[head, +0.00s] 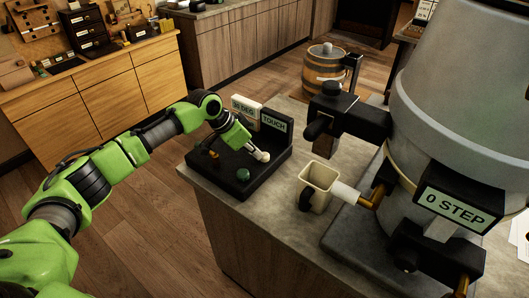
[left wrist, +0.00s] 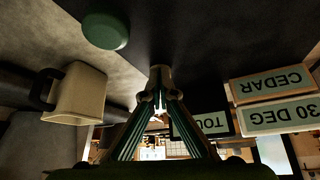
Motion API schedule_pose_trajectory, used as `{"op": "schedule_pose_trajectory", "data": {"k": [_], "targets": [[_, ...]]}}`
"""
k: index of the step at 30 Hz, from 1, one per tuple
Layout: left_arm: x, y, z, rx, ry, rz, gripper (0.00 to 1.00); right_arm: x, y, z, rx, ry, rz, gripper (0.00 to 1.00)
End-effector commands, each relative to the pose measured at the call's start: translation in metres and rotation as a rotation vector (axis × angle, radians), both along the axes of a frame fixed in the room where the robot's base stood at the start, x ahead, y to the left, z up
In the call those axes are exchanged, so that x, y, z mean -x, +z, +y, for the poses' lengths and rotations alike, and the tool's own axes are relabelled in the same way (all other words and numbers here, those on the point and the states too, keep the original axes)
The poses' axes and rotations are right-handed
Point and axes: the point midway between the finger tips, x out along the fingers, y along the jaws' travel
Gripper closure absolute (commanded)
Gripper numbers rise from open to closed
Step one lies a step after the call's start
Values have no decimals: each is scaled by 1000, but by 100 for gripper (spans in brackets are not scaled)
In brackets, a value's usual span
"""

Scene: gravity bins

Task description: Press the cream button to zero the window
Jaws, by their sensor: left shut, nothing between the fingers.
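The cream button (head: 263,156) stands on a black sloped console (head: 258,178) on the counter corner. My left gripper (head: 252,145) is shut and empty, its fingertips at the cream button. In the left wrist view the closed fingertips (left wrist: 160,97) meet the cream button (left wrist: 159,73), which looks dim there. A display reading TOUCH (head: 274,122) stands at the console's back. Beside it is a display reading 30 DEG (head: 243,106); in the left wrist view a CEDAR plate (left wrist: 271,84) adjoins it. My right gripper is not in view.
A green button (head: 242,175) and a small amber knob (head: 213,153) sit on the console. A cream cup (head: 318,187) stands right of it by a big grey machine (head: 447,90) with a 0 STEP display (head: 458,206). A barrel (head: 325,70) stands behind.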

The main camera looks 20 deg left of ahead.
Motion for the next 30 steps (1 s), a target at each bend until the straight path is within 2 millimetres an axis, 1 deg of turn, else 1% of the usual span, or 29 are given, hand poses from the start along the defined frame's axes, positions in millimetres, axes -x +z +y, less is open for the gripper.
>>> {"op": "schedule_pose_trajectory", "data": {"k": [4, 7, 23, 25, 30], "targets": [[1, 0, 0, -1, -1, 2, 100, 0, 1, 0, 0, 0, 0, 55], [1, 6, 0, -1, -1, 2, 100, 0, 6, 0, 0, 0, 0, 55], [1, 58, 0, 1, 0, 2, 100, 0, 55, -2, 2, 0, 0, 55], [1, 61, 0, 0, -1, 3, 100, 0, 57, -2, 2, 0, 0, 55], [1, 59, 0, -1, -1, 2, 100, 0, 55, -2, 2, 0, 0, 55]]}}
